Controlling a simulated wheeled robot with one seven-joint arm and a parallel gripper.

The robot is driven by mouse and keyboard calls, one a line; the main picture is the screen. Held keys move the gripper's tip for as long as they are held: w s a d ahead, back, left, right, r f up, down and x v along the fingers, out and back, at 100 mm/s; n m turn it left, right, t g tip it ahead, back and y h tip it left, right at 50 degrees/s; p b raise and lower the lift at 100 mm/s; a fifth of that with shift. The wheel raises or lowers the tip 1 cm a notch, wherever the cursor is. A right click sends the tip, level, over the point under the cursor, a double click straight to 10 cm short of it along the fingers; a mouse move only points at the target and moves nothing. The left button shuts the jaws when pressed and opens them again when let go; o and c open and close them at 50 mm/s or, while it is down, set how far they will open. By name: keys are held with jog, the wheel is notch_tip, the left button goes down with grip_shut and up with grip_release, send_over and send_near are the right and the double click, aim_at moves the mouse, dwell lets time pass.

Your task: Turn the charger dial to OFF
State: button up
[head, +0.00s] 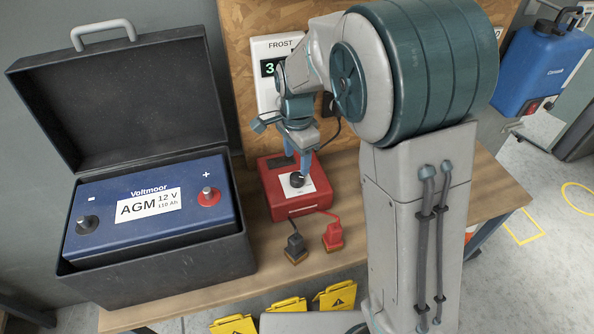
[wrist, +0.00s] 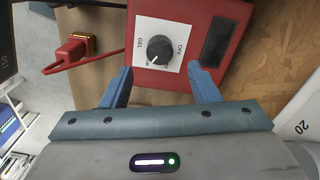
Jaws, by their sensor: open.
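The red charger (head: 290,208) sits on the wooden bench with a black dial (head: 297,179) on its white label plate. In the wrist view the dial (wrist: 160,49) shows with "GEL" printed to its left and "OFF" to its right. Its white pointer mark is toward the lower edge of the plate, not at OFF; the label there is too small to read. My gripper (wrist: 161,76) is open and empty, its two blue fingers apart at the near side of the dial. In the head view my gripper (head: 298,160) is just above the charger, close to the dial.
An open black case (head: 170,280) holding a blue AGM battery (head: 190,218) stands left of the charger. A black clamp (head: 295,247) and a red clamp (head: 333,236) lie in front on the bench (head: 257,285). A frost display (head: 263,95) hangs on the board behind.

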aim_at(297, 176)
notch_tip(297, 176, down, 6)
jog(key=shift+f, duration=0.15)
jog(key=shift+c, duration=0.3)
jog(key=c, duration=0.9)
